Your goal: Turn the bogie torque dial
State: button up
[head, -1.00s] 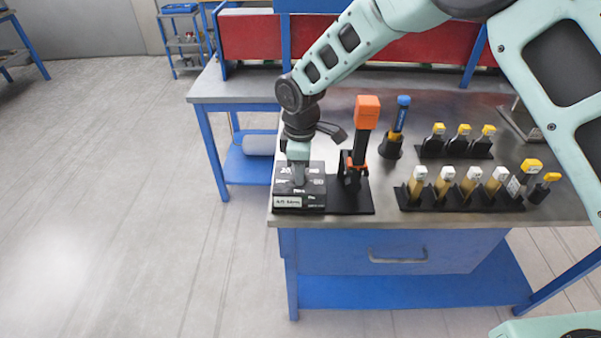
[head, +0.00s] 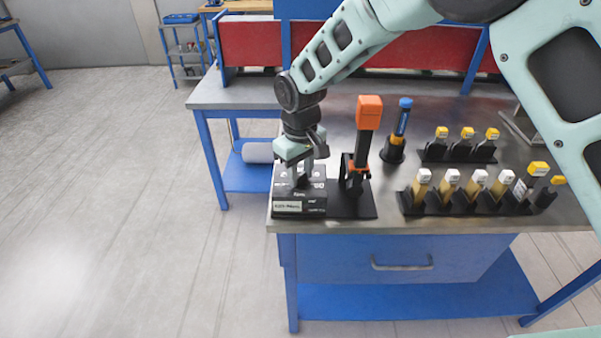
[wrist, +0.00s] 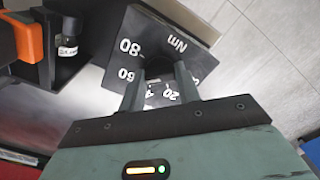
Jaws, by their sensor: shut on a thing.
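The bogie torque dial is a black box (head: 300,208) at the front left corner of the metal-topped bench, with a pale label on its front. In the wrist view its black face (wrist: 196,55) shows white marks, including 80, 60, 20 and "Nm". My gripper (head: 304,180) points down onto the middle of the box. In the wrist view both fingers (wrist: 160,72) are shut on the dial's dark knob, which they largely hide. I cannot read where the knob points.
Just right of the box stands an orange-topped tool (head: 368,112) in a black holder. A blue-handled tool (head: 402,118) stands behind it. Racks of yellow- and white-capped items (head: 470,190) fill the bench's right. Open floor lies left.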

aim_at(300, 176)
jog(key=shift+r+m, duration=0.1)
jog(key=shift+m, duration=0.2)
jog(key=o, duration=1)
notch_tip(300, 176, up, 17)
jog(key=b, duration=0.3)
jog(key=shift+r, duration=0.2)
jog(key=shift+y, duration=0.3)
jog(key=s+d+f, duration=0.2)
jog(key=s+d, duration=0.2)
jog(key=s, duration=0.6)
jog(key=s+d+f, duration=0.2)
jog(key=s+d, duration=0.3)
jog(key=s, duration=0.5)
jog(key=s+d+f, duration=0.3)
jog(key=s+d, duration=0.1)
jog(key=s, duration=0.6)
jog(key=shift+s+d, duration=0.25)
